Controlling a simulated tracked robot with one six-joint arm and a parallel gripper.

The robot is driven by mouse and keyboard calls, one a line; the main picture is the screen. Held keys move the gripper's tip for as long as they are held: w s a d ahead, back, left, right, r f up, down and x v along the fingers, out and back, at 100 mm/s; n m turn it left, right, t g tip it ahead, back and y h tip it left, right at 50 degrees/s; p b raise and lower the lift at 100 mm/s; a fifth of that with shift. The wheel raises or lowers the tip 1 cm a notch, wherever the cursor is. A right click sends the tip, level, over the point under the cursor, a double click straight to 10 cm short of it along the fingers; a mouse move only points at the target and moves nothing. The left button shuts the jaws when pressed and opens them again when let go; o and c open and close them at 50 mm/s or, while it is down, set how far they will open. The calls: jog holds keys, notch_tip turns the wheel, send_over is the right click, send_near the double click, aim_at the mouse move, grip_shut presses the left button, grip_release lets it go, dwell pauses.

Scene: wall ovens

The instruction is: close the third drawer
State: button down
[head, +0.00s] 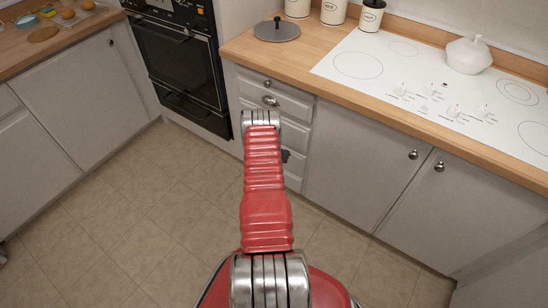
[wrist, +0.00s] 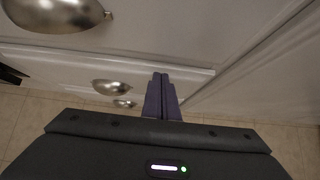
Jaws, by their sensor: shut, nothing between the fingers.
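A white drawer stack (head: 293,106) stands under the wooden counter in the head view, its middle and lower fronts mostly hidden by my red arm. In the wrist view, a large metal cup handle (wrist: 55,14) is on a near drawer front (wrist: 165,30) at the top. Two smaller cup handles, one (wrist: 112,88) above the other (wrist: 124,103), show on fronts lower down. Which front is the third drawer, and how far it stands out, I cannot tell. My gripper (wrist: 162,80) is shut and empty, its fingers by the right end of the drawer fronts. Contact is unclear.
A cabinet door (head: 350,155) stands right of the drawers and a black oven (head: 180,60) to the left. The wooden counter (head: 310,75) overhangs the drawers and carries a white cooktop (head: 430,75). The tiled floor (head: 150,220) is clear.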

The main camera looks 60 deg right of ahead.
jog(key=a+f+v, duration=0.2)
jog(key=v, duration=1)
jog(key=shift+w+a, duration=0.2)
jog(key=shift+w, duration=0.25)
jog(key=shift+r, duration=0.15)
